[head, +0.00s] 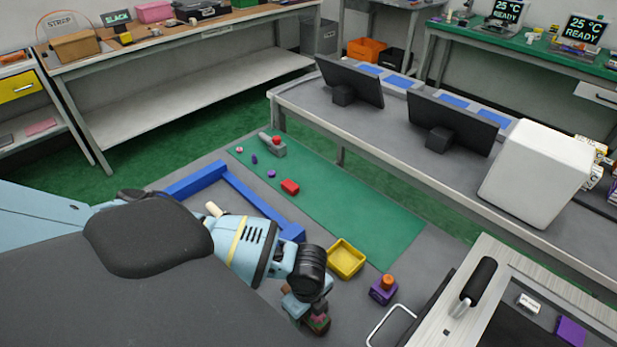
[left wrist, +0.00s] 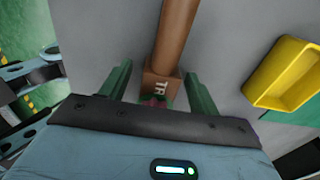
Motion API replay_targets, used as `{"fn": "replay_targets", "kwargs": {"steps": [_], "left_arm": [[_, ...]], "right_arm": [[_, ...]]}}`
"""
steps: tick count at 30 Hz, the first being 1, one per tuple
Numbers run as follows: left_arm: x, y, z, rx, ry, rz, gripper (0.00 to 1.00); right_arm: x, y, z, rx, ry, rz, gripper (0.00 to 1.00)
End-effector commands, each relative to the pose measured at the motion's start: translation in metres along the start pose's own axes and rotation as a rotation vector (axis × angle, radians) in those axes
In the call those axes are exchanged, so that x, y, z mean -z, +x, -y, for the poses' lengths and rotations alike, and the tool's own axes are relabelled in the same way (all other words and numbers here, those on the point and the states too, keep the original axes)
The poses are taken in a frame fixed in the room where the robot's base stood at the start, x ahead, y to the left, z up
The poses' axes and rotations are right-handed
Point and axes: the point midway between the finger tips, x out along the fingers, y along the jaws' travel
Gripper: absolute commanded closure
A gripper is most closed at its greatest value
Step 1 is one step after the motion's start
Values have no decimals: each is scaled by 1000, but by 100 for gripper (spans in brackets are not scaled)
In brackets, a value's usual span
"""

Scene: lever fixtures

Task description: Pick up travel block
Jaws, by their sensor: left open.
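A brown block (left wrist: 160,85) marked with the letters "TR" shows between the fingers of my left gripper (left wrist: 158,88) in the left wrist view. A long brown bar or post (left wrist: 178,35) extends from it toward the top of that view. A small pinkish-red and green piece (left wrist: 155,101) shows at its near end. My left gripper is open, with a green finger on each side of the block; I cannot tell whether either finger touches it. In the head view my left gripper (head: 310,312) points down at the grey surface, and the block is mostly hidden there.
A blue bar (head: 262,203) lies left. A red block (head: 290,187) and grey lever (head: 272,146) sit on the green mat (head: 350,205).

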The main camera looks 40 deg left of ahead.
Motion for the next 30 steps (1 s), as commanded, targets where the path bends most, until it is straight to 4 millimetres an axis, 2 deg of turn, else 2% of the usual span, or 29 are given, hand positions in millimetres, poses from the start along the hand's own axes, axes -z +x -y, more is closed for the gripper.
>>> {"fn": "replay_targets", "kwargs": {"steps": [3,15,25,30], "left_arm": [[0,0,0,0,0,0,40],[0,-1,0,1,0,0,90],[0,-4,1,2,-1,0,90],[0,-19,1,3,0,0,90]], "right_arm": [[2,1,0,0,-1,-4,56],[4,2,-1,-1,-2,-9,56],[4,1,-1,-1,-2,-8,56],[5,-1,-1,-1,-2,-9,56]]}}
